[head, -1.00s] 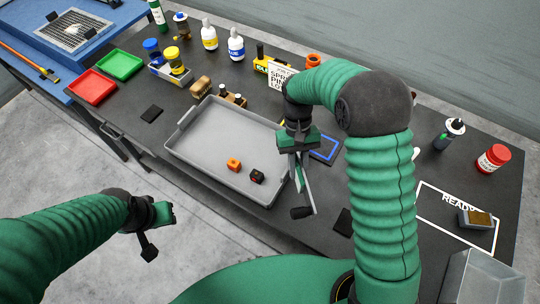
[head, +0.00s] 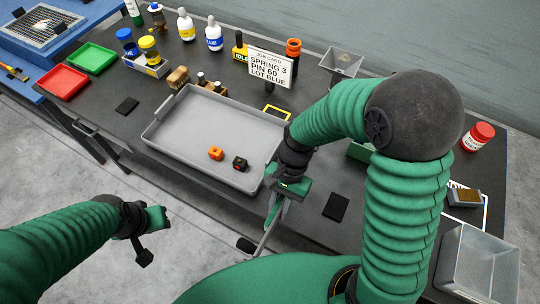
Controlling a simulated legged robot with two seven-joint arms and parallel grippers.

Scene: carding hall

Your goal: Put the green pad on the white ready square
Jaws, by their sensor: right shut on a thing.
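My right gripper (head: 274,208) hangs over the tray's right front edge, its jaws shut on a thin green thing. It looks like the green pad (head: 273,211), seen nearly edge-on and small. The white ready square (head: 486,216) lies at the table's right end, mostly hidden by my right arm. A grey block with a brown top (head: 464,197) sits on it. My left gripper (head: 162,217) is over the floor in front of the table, apart from everything; its jaw opening cannot be made out.
A job card (head: 270,68) stands behind. A dark pad (head: 336,206) lies right of my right gripper. A grey bin (head: 478,262) stands at front right. A green object (head: 360,151) is partly hidden.

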